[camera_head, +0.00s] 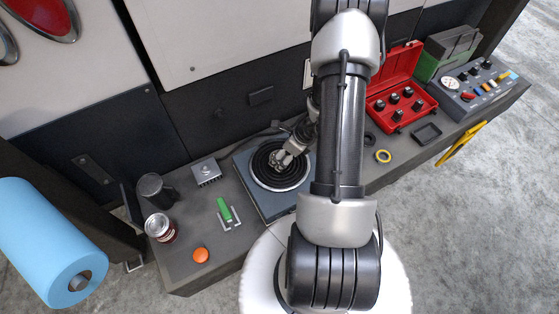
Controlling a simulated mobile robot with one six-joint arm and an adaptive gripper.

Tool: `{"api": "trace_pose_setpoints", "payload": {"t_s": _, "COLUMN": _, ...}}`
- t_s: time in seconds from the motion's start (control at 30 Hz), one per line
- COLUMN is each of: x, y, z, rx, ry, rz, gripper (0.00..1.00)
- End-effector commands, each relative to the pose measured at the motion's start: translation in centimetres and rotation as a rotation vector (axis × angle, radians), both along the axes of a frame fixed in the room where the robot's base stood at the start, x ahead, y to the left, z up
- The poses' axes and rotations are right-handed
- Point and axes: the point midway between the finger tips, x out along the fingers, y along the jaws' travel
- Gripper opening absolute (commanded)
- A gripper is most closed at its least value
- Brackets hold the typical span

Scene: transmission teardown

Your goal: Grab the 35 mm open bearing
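My gripper (287,160) is small in the picture, low over a round black ringed plate (268,178) on a flat dark device. I cannot tell whether its fingers are open or shut, or whether anything is between them. I cannot make out a bearing with certainty. A yellow ring with a dark centre (383,156) lies on the bench right of my arm. A dark ring (369,138) lies just behind it, partly hidden by my arm. My arm also hides the middle of the bench.
At the left are a black mug (155,190), a can (160,228), an orange disc (201,255) and a green-handled item (225,210).

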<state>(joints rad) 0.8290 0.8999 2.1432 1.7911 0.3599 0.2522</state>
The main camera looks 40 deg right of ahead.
Motion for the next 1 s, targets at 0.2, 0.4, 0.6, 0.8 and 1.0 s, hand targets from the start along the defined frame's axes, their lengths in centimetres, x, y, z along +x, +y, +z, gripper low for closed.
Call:
{"api": "trace_pose_setpoints", "payload": {"t_s": 0.2, "x": 0.9, "y": 0.5, "z": -2.9, "rx": 0.001, "ry": 0.001, "rz": 0.003, "gripper": 0.82}}
{"api": "trace_pose_setpoints", "payload": {"t_s": 0.4, "x": 1.1, "y": 0.5, "z": -3.0, "rx": 0.0, "ry": 0.0, "rz": 0.001, "gripper": 0.82}}
{"api": "trace_pose_setpoints", "payload": {"t_s": 0.6, "x": 1.1, "y": 0.5, "z": -3.0, "rx": 0.0, "ry": 0.0, "rz": 0.001, "gripper": 0.74}}
{"api": "trace_pose_setpoints", "payload": {"t_s": 0.8, "x": 1.0, "y": 0.5, "z": -3.0, "rx": 0.001, "ry": 0.0, "rz": 0.001, "gripper": 0.61}}
{"api": "trace_pose_setpoints", "payload": {"t_s": 1.0, "x": 1.0, "y": 0.5, "z": -3.0, "rx": 0.001, "ry": 0.0, "rz": 0.001, "gripper": 0.48}}
